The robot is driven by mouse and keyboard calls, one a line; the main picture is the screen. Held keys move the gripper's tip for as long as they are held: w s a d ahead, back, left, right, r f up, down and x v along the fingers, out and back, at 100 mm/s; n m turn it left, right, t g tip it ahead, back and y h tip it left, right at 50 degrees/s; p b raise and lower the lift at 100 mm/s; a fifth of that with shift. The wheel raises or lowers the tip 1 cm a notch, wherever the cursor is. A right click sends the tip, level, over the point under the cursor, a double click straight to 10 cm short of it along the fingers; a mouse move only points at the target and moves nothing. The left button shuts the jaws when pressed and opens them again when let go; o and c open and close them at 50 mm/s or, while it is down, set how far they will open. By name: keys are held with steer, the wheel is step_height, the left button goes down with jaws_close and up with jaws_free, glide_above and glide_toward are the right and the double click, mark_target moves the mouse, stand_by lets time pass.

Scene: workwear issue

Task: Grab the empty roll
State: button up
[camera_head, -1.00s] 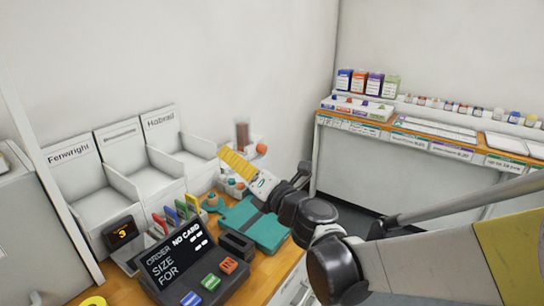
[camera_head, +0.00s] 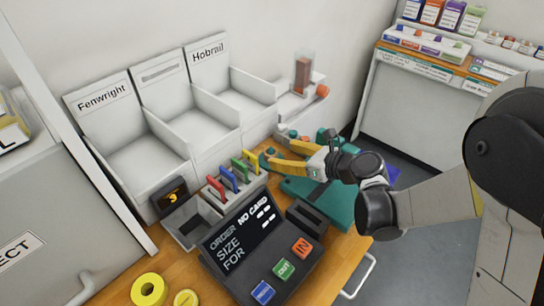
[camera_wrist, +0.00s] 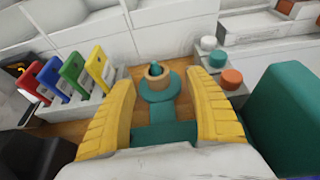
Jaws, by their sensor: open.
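A short tan cardboard ring (camera_wrist: 156,77), which looks like the empty roll, sits around a teal peg on a teal round-based holder (camera_wrist: 163,113) in the wrist view. In the head view the ring is too small to tell; teal parts of the holder (camera_head: 265,159) show just beyond the fingertips. My gripper (camera_head: 283,155) is open and empty. In the wrist view its yellow fingers (camera_wrist: 163,84) stand left and right of the holder, with the ring ahead between the tips and apart from both.
Coloured cards (camera_wrist: 69,77) stand in a rack left of my gripper. Orange, teal and white knobs (camera_wrist: 231,78) are at right. White bins (camera_head: 205,125) stand behind.

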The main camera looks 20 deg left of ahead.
mark_target(273, 153)
steer(key=x, duration=0.1)
steer(key=b+x, duration=0.1)
steer(key=x, duration=0.1)
steer(key=b+x, duration=0.1)
steer(key=x, duration=0.1)
steer(key=shift+s+f, duration=0.1)
steer(key=shift+s, duration=0.2)
steer(key=c, duration=0.8)
steer(key=shift+c, duration=0.3)
